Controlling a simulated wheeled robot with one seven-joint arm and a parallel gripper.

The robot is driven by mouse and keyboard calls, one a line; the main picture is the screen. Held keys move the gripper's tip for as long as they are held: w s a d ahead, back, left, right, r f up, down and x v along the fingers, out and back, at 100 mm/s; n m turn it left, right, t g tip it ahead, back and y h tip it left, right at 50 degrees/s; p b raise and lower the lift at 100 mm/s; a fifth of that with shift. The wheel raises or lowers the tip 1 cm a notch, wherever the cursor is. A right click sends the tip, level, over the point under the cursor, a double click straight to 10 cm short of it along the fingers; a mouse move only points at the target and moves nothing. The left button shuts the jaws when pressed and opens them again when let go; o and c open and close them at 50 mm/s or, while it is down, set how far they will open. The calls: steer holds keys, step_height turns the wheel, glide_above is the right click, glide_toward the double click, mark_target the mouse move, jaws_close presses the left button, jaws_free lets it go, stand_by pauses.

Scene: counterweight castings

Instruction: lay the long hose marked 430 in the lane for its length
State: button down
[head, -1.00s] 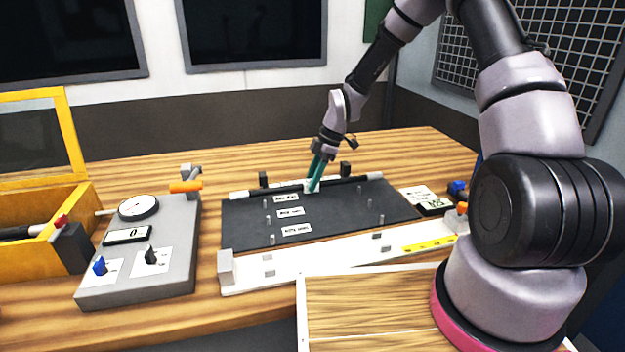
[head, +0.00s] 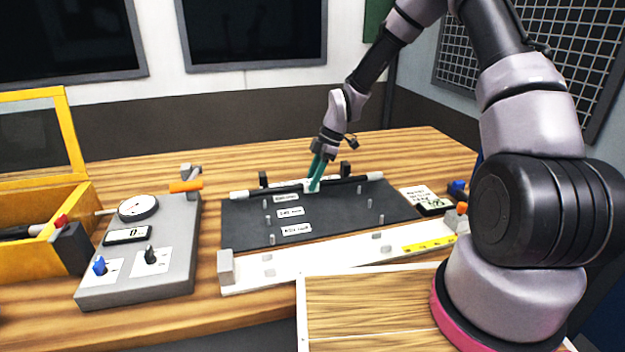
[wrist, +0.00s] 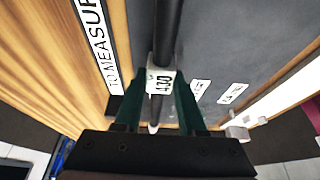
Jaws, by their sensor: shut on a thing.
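A long black hose (head: 345,184) with white ends spans the back of the dark lane board (head: 330,222). Its white tag reads 430 in the wrist view (wrist: 161,82). My gripper (head: 314,187) is shut on the hose at this tag, with one teal finger on each side of it. The hose runs nearly parallel to the board's back edge, behind the rearmost lane label (head: 286,198). I cannot tell whether it touches the board. The board has three white lane labels, too small to read surely, and several short upright pegs (head: 370,204).
Two black posts (head: 346,169) stand behind the hose, by a strip lettered TO MEASURE (wrist: 93,40). A white rail with a yellow scale (head: 430,243) lies in front of the board. A grey gauge box (head: 140,262) and a yellow case (head: 75,200) stand left.

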steer(key=shift+f, duration=0.65)
steer(key=shift+c, duration=2)
jaws_free()
steer(key=shift+r, duration=3.5)
